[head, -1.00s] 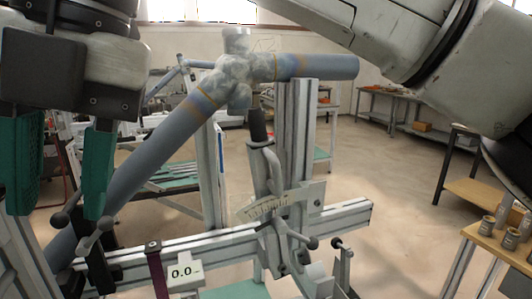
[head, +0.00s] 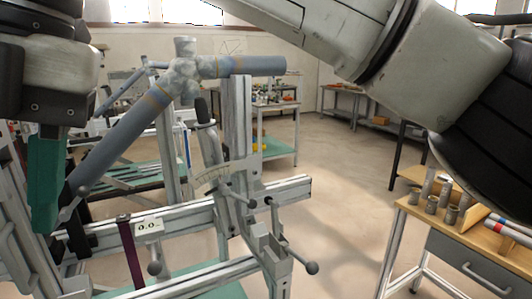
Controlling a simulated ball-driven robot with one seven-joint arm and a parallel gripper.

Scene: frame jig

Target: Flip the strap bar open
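The frame jig's metal rail (head: 185,215) crosses the lower half of the picture. A bracket with ball-ended levers (head: 268,240) sits at the rail's right part. I cannot tell which part is the strap bar. My gripper (head: 45,185) hangs at the upper left, with one green finger showing beside the tube's lower end. The other finger is beyond the left edge, with a gap beside the visible one. I see nothing held.
A wooden-topped bench (head: 470,235) with metal cylinders stands at right. Open floor (head: 345,210) lies between jig and bench.

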